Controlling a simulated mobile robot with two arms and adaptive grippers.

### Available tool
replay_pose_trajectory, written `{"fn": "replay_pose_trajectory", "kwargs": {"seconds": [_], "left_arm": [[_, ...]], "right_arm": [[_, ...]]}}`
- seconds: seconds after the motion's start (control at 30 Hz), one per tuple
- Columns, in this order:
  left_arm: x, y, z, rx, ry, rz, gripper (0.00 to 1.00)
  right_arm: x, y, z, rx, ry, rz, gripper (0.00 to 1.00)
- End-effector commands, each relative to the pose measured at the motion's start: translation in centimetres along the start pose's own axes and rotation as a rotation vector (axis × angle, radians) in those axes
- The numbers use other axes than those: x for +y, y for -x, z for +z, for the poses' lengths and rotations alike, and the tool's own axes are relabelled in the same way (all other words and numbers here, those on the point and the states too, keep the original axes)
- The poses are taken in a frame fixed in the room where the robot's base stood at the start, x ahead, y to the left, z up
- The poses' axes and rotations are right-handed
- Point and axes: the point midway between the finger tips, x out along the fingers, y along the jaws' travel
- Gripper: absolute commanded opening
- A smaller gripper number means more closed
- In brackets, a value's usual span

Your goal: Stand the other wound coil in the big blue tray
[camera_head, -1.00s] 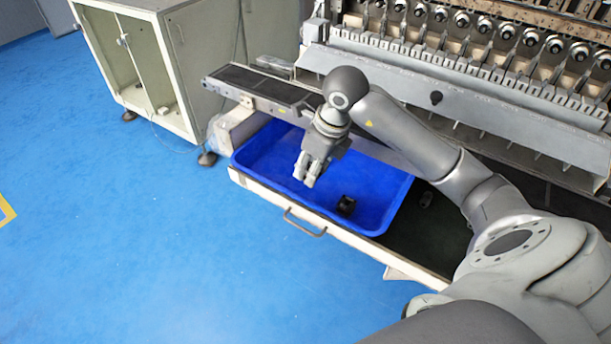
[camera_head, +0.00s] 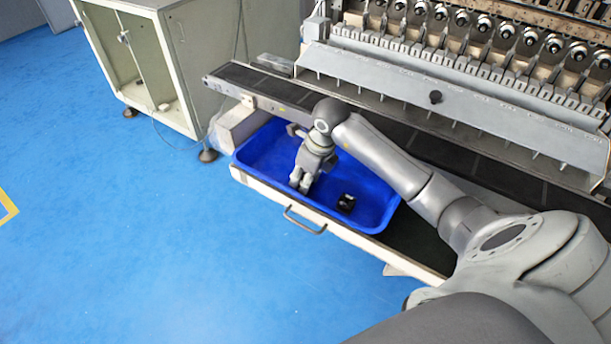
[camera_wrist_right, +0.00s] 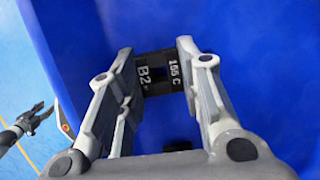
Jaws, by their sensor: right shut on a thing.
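My right gripper (camera_head: 299,188) reaches down into the big blue tray (camera_head: 262,150). In the right wrist view the gripper (camera_wrist_right: 163,70) is shut on a black wound coil (camera_wrist_right: 155,72) with white marks "B2" and "155 C". The coil sits between the fingertips, low against the blue tray surface; I cannot tell whether it touches the floor. Another dark coil (camera_head: 346,203) stands in the tray to the right of the gripper.
The tray sits in a pulled-out drawer with a handle (camera_head: 304,222). The winding machine (camera_head: 450,100) and a dark rail (camera_head: 262,85) stand behind it. A pale cabinet (camera_head: 150,60) is at left.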

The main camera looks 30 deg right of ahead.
Motion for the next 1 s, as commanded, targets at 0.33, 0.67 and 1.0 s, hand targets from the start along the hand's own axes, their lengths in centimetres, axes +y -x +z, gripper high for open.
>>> {"fn": "replay_pose_trajectory", "kwargs": {"seconds": [0.33, 0.67, 1.0], "left_arm": [[0.2, -0.2, 0.0, 0.0, -0.001, 0.003, 0.4], [0.3, 0.2, 0.0, 0.001, -0.001, 0.003, 0.4], [0.3, -0.3, 0.0, 0.001, 0.0, 0.003, 0.4]], "right_arm": [[0.0, -0.3, -0.1, 0.0, 0.0, 0.0, 0.55], [0.0, 0.2, 0.1, 0.0, -0.001, 0.001, 0.55], [-0.1, 6.5, 0.1, -0.003, 0.001, -0.006, 0.55]]}}
